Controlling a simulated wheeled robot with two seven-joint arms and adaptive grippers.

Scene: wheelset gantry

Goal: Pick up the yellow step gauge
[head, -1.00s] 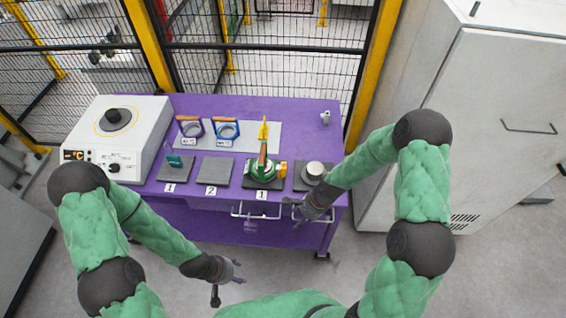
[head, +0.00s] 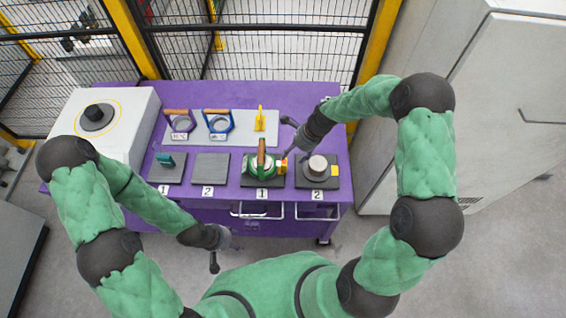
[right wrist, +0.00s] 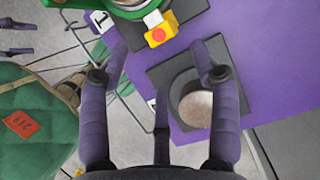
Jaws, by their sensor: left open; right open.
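The yellow step gauge (head: 260,119) stands on the grey mat at the back of the purple table, right of two ringed tools. It does not show in the right wrist view. My right gripper (head: 287,138) is open and empty above the table, in front and to the right of the gauge, apart from it. Its spread fingers also show in the right wrist view (right wrist: 162,68). My left gripper (head: 226,240) is low in front of the table's front edge, far from the gauge, and appears empty.
A green device (head: 262,168) with an upright orange-brown handle and a dark pad with a silver cylinder (head: 317,165) stand near my right gripper. The blue-ringed tool (head: 218,122) is left of the gauge. A white heater (head: 125,120) fills the table's left end. A mesh fence stands behind.

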